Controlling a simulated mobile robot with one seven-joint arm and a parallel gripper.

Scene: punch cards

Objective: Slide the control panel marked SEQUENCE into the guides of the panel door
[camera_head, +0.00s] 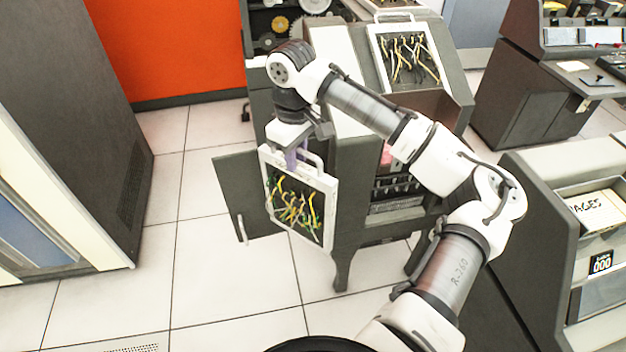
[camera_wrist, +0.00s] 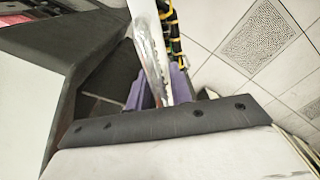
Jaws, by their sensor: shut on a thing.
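A white-framed control panel (camera_head: 329,185) with yellow and green wires hangs upright from my gripper (camera_head: 292,157), beside the dark machine. No marking on it is readable, so I cannot tell if it says SEQUENCE. My gripper's purple fingers are shut on the panel's top edge or handle; in the wrist view the gripper (camera_wrist: 160,92) has a pale metal strip of the panel (camera_wrist: 148,40) between its fingers. The dark panel door (camera_head: 233,183) stands open at the machine's left, partly behind the panel. Its guides are hidden or too small to see. The panel appears apart from the door.
A second framed panel (camera_head: 379,50) with yellow and black wires rests on the machine's sloped top. A tall grey cabinet (camera_head: 85,120) stands at the left. A desk unit with a card marked WAGES (camera_head: 600,209) is at the right. The tiled floor at the front left is clear.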

